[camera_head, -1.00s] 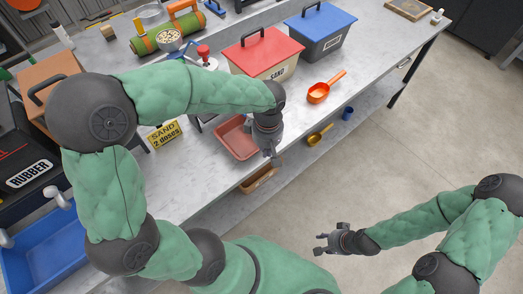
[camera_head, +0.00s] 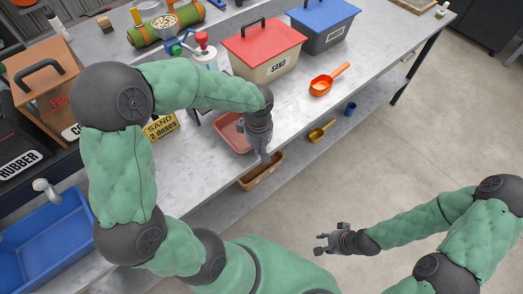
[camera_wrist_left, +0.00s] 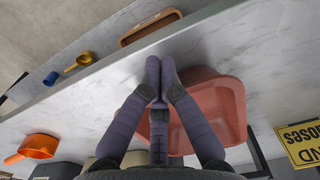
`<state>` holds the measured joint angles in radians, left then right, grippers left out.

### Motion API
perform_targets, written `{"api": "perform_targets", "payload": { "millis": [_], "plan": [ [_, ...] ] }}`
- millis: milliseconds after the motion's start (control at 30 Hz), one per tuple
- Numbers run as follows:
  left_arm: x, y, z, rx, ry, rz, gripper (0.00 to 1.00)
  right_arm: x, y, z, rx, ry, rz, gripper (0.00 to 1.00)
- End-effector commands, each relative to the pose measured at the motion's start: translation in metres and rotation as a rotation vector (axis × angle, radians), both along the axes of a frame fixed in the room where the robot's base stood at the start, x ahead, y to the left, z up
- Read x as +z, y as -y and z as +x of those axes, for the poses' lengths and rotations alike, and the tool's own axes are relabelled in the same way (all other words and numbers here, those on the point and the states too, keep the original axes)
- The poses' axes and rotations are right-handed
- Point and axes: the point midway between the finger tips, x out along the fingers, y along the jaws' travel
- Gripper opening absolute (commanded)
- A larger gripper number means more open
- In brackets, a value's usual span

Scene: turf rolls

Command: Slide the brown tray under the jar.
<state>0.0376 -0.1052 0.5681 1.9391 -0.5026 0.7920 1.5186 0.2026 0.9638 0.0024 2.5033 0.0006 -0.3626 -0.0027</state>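A reddish-brown tray (camera_head: 225,134) lies on the grey table near its front edge. In the left wrist view the tray (camera_wrist_left: 233,105) is partly hidden by my fingers. A pale jar with a red knob (camera_head: 205,55) stands behind the tray; my left arm hides part of it. My left gripper (camera_head: 265,160) points down at the tray's right front side. Its fingertips (camera_wrist_left: 160,70) are together, with no gap or held thing visible. I cannot tell whether they touch the tray. My right gripper (camera_head: 319,244) is open and empty over the floor.
A red-lidded sand box (camera_head: 265,55), a blue-lidded box (camera_head: 325,22) and an orange scoop (camera_head: 322,85) stand to the right. A brown bin (camera_head: 260,172) and yellow scoop (camera_head: 318,133) lie on the lower shelf.

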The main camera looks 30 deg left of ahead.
Motion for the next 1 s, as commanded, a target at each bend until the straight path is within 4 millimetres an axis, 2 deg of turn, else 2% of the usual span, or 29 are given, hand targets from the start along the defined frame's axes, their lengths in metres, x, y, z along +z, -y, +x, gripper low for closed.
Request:
{"api": "perform_targets", "payload": {
  "millis": [267, 367, 700, 833, 1000],
  "plan": [
    [0.000, -0.002, 0.001, 0.001, 0.000, 0.000, 0.00, 0.001, 0.000, 0.000, 0.000, 0.000, 0.000, 0.40],
    [0.000, -0.014, 0.006, 0.005, 0.000, 0.000, 0.00, 0.002, 0.000, 0.000, 0.000, 0.000, 0.000, 0.40],
    [0.001, -0.079, 0.032, 0.005, 0.000, 0.000, 0.00, 0.010, 0.000, 0.000, 0.000, 0.000, 0.000, 0.40],
    [0.001, -0.088, 0.036, 0.001, 0.001, 0.000, 0.00, 0.011, 0.000, 0.000, 0.000, 0.000, 0.000, 0.40],
    [0.000, -0.089, 0.036, 0.000, 0.001, 0.000, 0.00, 0.011, 0.000, 0.000, 0.000, 0.000, 0.000, 0.40]
  ]
}}
